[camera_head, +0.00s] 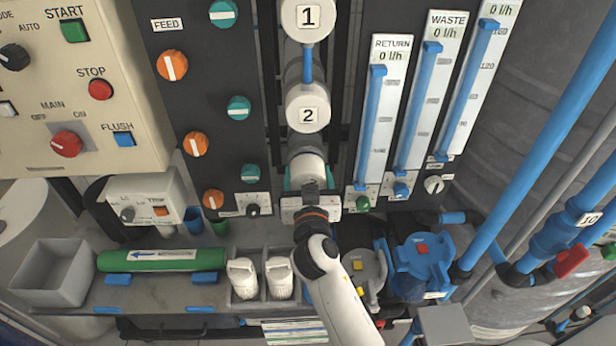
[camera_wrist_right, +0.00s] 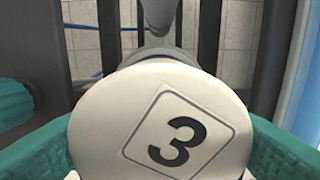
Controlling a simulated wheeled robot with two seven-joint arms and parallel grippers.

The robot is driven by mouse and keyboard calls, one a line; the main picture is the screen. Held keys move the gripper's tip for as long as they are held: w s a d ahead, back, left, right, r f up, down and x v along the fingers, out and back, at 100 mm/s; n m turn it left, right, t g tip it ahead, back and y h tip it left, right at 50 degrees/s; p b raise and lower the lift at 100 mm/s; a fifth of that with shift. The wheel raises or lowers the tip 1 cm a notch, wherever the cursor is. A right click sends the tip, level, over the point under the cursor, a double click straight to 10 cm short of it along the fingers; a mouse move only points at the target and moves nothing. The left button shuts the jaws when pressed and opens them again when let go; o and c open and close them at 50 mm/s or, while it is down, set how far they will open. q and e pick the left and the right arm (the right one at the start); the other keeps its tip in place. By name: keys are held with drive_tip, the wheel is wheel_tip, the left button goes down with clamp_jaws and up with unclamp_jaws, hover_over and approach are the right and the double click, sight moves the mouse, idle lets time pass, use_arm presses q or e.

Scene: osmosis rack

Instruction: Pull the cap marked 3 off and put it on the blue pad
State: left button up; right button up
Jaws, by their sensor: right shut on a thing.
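The white round cap marked 3 (camera_wrist_right: 178,140) fills the lower middle of the right wrist view, its label tilted. In the head view the cap (camera_head: 308,165) shows below the cap marked 2, its label hidden by my right gripper (camera_head: 308,181). The gripper's teal fingers lie on both sides of the cap and are shut on it. The cap is in line with the column of tubes; whether it is apart from its tube I cannot tell. Blue flat pieces (camera_head: 203,278) lie on the lower shelf; which one is the pad is unclear. My left gripper is not in view.
Caps marked 1 (camera_head: 308,17) and 2 (camera_head: 308,107) sit above. Flow meters (camera_head: 380,115) and blue pipes (camera_head: 530,140) are at the right.

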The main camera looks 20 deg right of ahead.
drive_tip(key=shift+s, duration=0.1)
drive_tip(key=shift+b+v, duration=0.55)
drive_tip(key=shift+v, duration=1.65)
drive_tip(key=shift+a, duration=0.1)
drive_tip(key=shift+s+a+f, duration=0.1)
